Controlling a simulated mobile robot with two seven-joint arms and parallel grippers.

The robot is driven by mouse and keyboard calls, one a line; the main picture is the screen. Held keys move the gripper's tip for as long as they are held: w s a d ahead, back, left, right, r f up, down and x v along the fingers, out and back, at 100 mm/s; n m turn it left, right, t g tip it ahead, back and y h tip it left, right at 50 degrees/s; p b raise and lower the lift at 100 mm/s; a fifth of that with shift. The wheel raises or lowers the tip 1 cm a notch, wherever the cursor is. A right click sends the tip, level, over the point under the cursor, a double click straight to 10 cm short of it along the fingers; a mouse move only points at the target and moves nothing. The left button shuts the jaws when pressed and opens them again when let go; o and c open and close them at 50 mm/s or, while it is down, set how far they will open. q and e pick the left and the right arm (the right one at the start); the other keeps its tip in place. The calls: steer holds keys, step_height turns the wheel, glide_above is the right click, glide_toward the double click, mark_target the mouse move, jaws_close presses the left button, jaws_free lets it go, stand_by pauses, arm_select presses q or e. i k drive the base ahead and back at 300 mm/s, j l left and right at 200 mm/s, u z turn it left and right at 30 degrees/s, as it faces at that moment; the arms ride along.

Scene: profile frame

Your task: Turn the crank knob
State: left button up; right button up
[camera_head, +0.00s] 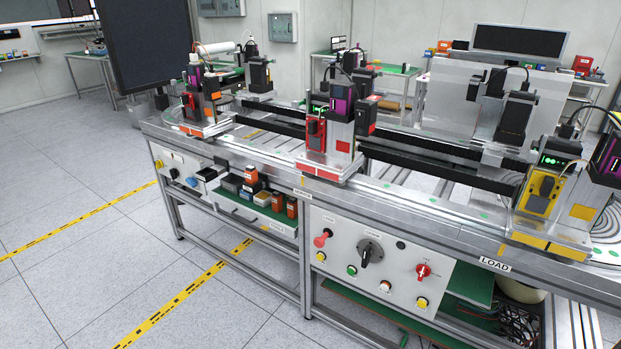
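The front control panel (340,271) hangs below the bench edge at the lower middle. A black rotary knob with a handle (371,252) sits at its centre, its grip standing out from a round base. To its right is a red rotary switch (422,270), and to its left a red knob (321,240) sticks out. Small labels sit above these controls but are too small to read. I cannot tell for certain which one is the crank knob. Neither of my grippers is in view.
Push buttons, including a green one (352,271), line the panel's lower part. A conveyor bench (400,205) with several machine stations stands above. A shelf with small boxes (262,198) is left of the panel. The tiled floor (70,290) in front is clear, with yellow-black tape.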

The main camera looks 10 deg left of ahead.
mark_target(367, 250)
steer(key=i+j+z, duration=0.15)
steer(key=i+z, duration=0.15)
steer(key=i, duration=0.2)
steer(key=i+j+z, duration=0.3)
steer(key=i, duration=0.2)
